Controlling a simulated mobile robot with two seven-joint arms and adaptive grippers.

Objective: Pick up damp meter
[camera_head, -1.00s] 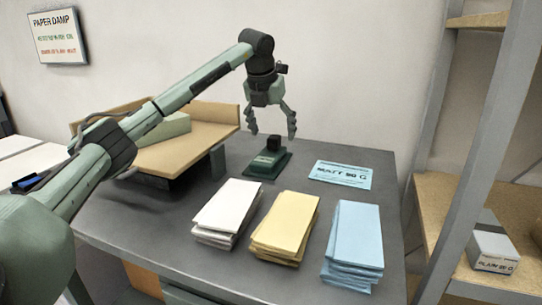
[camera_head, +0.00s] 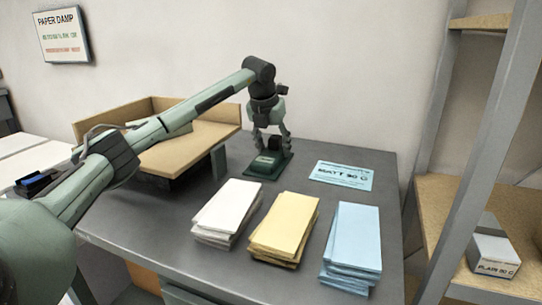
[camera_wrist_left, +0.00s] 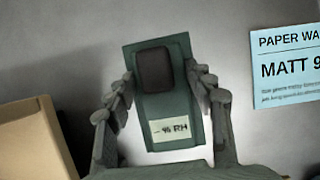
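The damp meter (camera_head: 268,163) is a dark green block with a black raised part and a pale label. It sits on the grey table, back from the paper stacks. In the left wrist view the damp meter (camera_wrist_left: 177,108) shows its black block and a label ending in "RH". My left gripper (camera_head: 273,147) points down over it, open, with its fingers on either side of the black block. In the wrist view the fingertips of my left gripper (camera_wrist_left: 160,76) lie along the meter's two edges; I cannot tell whether they touch. My right gripper is out of view.
White (camera_head: 226,208), yellow (camera_head: 285,222) and blue (camera_head: 352,240) paper stacks stand along the front of the table. A blue "MATT 90 G" card (camera_head: 342,175) lies right of the meter. A tan tray (camera_head: 205,140) stands left. A shelf (camera_head: 440,200) stands at right.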

